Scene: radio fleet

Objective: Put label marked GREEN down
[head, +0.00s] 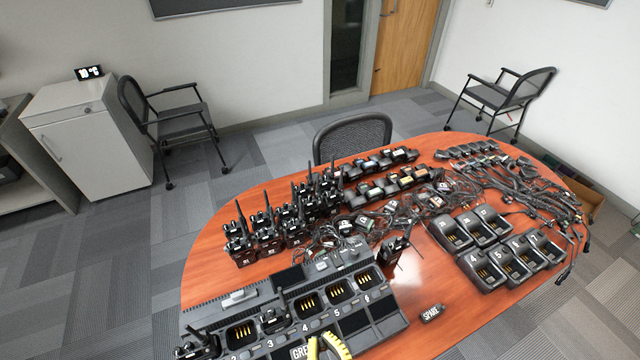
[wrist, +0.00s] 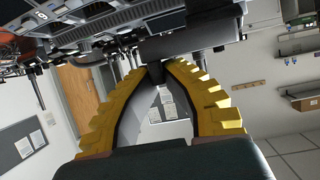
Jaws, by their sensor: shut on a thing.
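The label (head: 303,352), a small dark block with white letters of which "GRE" shows, is at the bottom of the head view, in front of the multi-bay charger (head: 292,308). My gripper (head: 328,345), with yellow fingers, covers the rest of its lettering. In the wrist view my gripper (wrist: 158,72) is shut on the label, whose dark, unlettered side (wrist: 190,40) shows at the fingertips. I cannot tell whether the label touches the surface below it.
Another label, marked SPARE (head: 432,313), lies on the wooden table (head: 395,345) right of the charger. Radios (head: 268,238) stand behind the charger, and one (head: 394,250) stands to its right. Single chargers (head: 486,268) and tangled cables (head: 520,185) fill the right side. Bare wood surrounds the SPARE label.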

